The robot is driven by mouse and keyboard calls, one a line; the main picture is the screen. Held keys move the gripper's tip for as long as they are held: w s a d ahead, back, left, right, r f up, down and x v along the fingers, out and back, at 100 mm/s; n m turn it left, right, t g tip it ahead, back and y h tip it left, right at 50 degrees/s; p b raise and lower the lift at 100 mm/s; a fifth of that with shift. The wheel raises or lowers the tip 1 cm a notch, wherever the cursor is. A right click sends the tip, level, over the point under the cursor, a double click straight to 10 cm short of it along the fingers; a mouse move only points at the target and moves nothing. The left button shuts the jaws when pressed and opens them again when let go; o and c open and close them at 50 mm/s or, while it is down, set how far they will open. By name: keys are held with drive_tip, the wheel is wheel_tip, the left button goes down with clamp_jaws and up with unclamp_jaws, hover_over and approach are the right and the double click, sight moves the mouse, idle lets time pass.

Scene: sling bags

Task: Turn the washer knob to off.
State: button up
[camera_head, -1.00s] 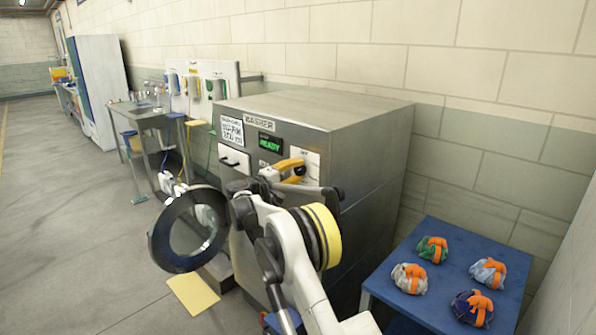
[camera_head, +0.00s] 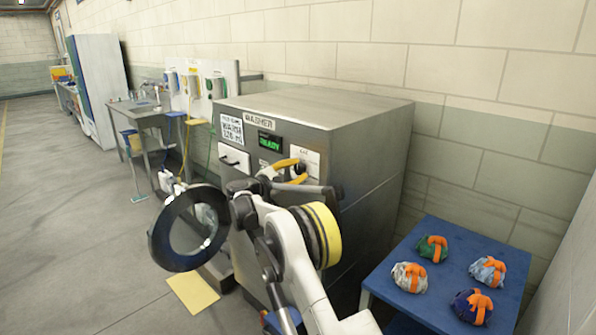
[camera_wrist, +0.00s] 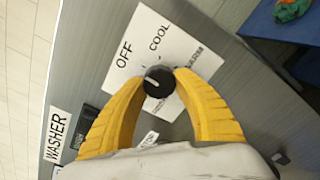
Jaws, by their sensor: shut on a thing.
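The washer (camera_head: 365,130) is a grey metal cabinet against the wall. It has a green READY display (camera_head: 270,142) and a white dial plate (camera_head: 311,160). In the wrist view the black knob (camera_wrist: 158,82) sits on the plate (camera_wrist: 190,55), near the words OFF and COOL; other lettering is partly hidden. A short white mark on the knob points to the left of the picture, roughly below OFF. My gripper (camera_wrist: 160,84) has its yellow fingers closed on the knob from both sides. It also shows in the head view (camera_head: 301,170).
A dark round ring, apparently the door (camera_head: 160,247), stands out in front of the washer. A blue table (camera_head: 450,238) with several bundles with orange straps stands at the right.

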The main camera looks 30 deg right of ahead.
drive_tip(key=shift+n, duration=0.4)
drive_tip(key=o, duration=1.2)
drive_tip(key=shift+d, duration=0.1)
drive_tip(key=shift+c, duration=0.2)
drive_tip(key=v, duration=1.2)
drive_tip(key=shift+r, duration=0.1)
